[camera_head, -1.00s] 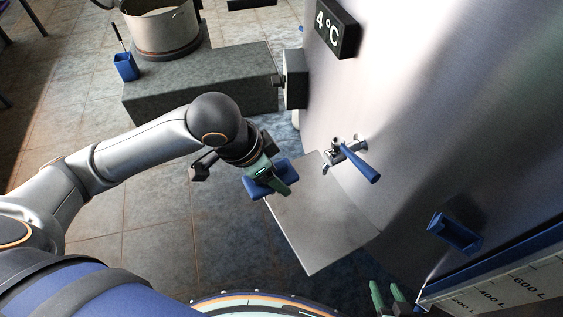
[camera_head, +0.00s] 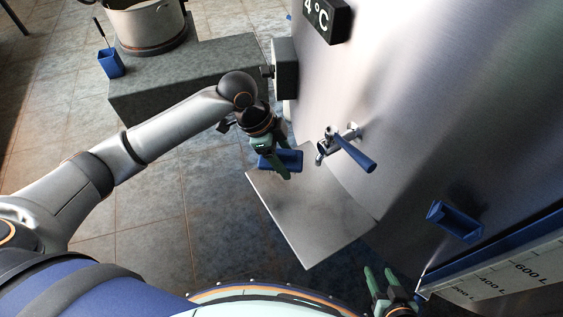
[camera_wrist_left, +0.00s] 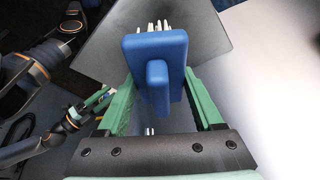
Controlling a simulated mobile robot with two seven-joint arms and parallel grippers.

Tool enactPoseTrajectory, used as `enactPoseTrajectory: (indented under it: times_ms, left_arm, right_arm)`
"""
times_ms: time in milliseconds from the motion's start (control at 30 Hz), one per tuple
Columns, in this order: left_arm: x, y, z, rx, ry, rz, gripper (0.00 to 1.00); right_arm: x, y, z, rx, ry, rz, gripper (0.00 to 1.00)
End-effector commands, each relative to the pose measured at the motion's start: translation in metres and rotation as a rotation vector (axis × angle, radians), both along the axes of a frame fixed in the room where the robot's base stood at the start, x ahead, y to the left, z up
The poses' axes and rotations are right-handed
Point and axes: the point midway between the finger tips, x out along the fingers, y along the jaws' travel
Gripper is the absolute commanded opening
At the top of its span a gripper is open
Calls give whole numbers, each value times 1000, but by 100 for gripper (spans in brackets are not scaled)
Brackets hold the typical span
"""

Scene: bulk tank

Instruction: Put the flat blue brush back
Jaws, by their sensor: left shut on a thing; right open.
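The flat blue brush (camera_head: 290,160) is held in my left gripper (camera_head: 279,162), above the left end of the steel shelf below the tap. In the left wrist view the brush (camera_wrist_left: 155,45) shows its blue back and grip, with pale bristles at its far edge. The left gripper (camera_wrist_left: 163,110) is shut on the brush's grip. My right gripper (camera_head: 376,280) is open and empty at the bottom right, beside the tank. A blue holder (camera_head: 455,220) is fixed to the tank wall at the right; I cannot tell what it is for.
The steel shelf (camera_head: 318,215) is bare. A tap with a blue lever (camera_head: 355,155) sticks out above it. A grey block (camera_head: 190,75) carries a steel pot (camera_head: 148,28) and a blue cup with a thin handle (camera_head: 110,64). A level scale (camera_head: 500,275) is at the lower right.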

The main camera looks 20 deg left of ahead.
Motion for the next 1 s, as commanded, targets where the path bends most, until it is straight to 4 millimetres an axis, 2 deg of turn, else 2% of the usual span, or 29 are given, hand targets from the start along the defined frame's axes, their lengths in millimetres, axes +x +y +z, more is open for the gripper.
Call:
enactPoseTrajectory:
  times_ms: [33,100,300,467,700,1000]
  left_arm:
    - [6,3,-13,2,7,3,16]
    - [15,7,-25,2,7,2,16]
    - [31,14,-44,0,3,-1,16]
    - [36,17,-53,1,3,0,16]
    - [37,17,-82,1,3,-1,16]
    - [37,17,-85,2,2,-2,16]
  right_arm:
    - [0,0,-2,0,0,0,50]
    - [0,0,-3,0,0,0,50]
    - [0,0,-4,0,0,0,50]
    - [0,0,-5,0,0,0,50]
    - [0,0,-2,-1,0,1,50]
    - [0,0,-3,-1,0,1,50]
